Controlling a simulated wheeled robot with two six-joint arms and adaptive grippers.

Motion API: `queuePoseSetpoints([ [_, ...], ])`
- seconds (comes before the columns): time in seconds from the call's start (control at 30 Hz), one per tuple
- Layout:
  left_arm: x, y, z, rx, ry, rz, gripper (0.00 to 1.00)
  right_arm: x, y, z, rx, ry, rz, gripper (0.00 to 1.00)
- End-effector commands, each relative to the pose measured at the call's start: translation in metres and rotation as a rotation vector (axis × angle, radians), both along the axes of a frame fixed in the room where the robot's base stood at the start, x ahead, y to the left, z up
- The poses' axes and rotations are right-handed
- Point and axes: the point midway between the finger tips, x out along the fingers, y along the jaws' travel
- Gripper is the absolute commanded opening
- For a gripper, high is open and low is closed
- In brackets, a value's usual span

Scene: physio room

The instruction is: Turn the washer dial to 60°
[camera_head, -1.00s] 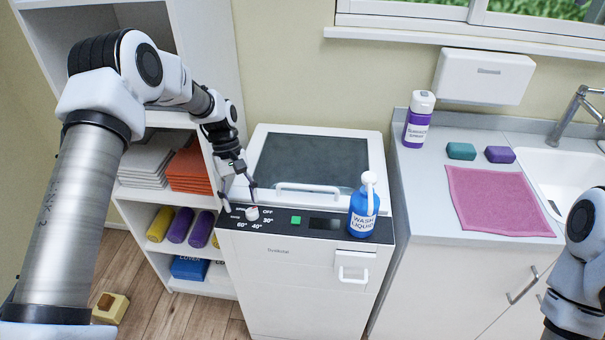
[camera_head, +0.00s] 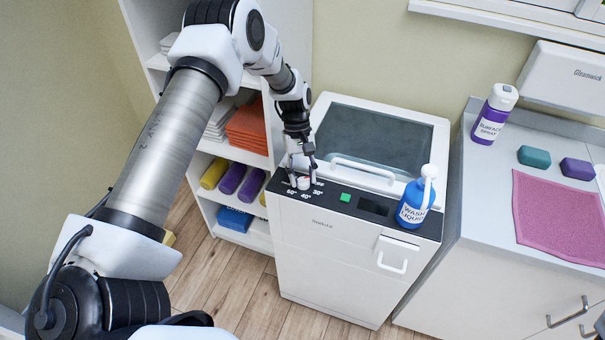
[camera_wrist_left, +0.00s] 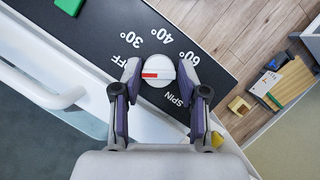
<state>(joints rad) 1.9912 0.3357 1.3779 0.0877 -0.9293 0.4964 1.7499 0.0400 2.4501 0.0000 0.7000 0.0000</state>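The washer (camera_head: 335,255) has a black panel with a round white dial (camera_head: 304,184) at its left end. In the left wrist view the dial (camera_wrist_left: 158,69) carries a red mark, which points toward OFF. The labels 30°, 40°, 60° and SPIN are printed around it. My left gripper (camera_head: 303,178) is over the dial. In the left wrist view its open fingers (camera_wrist_left: 160,72) stand on either side of the dial, with a small gap visible at least on the right. My right gripper is out of view.
A blue wash liquid bottle (camera_head: 415,203) stands on the panel's right end, past the green button (camera_head: 345,197). The lid handle (camera_head: 363,168) runs close behind the panel. A shelf unit with orange towels (camera_head: 249,126) stands left. A counter with a pink cloth (camera_head: 560,222) is right.

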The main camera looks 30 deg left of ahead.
Motion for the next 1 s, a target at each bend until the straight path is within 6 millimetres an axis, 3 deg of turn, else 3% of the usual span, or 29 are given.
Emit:
queuePoseSetpoints([
  [0.03,-0.0001,0.0000,-0.0001,0.000,0.000,0.000,0.14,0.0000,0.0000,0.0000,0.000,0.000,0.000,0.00],
  [0.07,-0.0002,0.0001,-0.0001,0.000,0.000,0.000,0.04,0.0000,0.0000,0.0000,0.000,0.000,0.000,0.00],
  [0.1,-0.0003,0.0001,-0.0002,0.000,0.001,0.000,0.00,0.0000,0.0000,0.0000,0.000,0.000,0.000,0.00],
  [0.57,-0.0002,-0.0001,-0.0020,0.001,0.001,-0.061,0.00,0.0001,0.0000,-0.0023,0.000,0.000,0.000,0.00],
  [1.0,0.0008,-0.0023,-0.0033,0.002,0.004,-0.386,0.00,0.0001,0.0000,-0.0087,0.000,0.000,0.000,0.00],
])
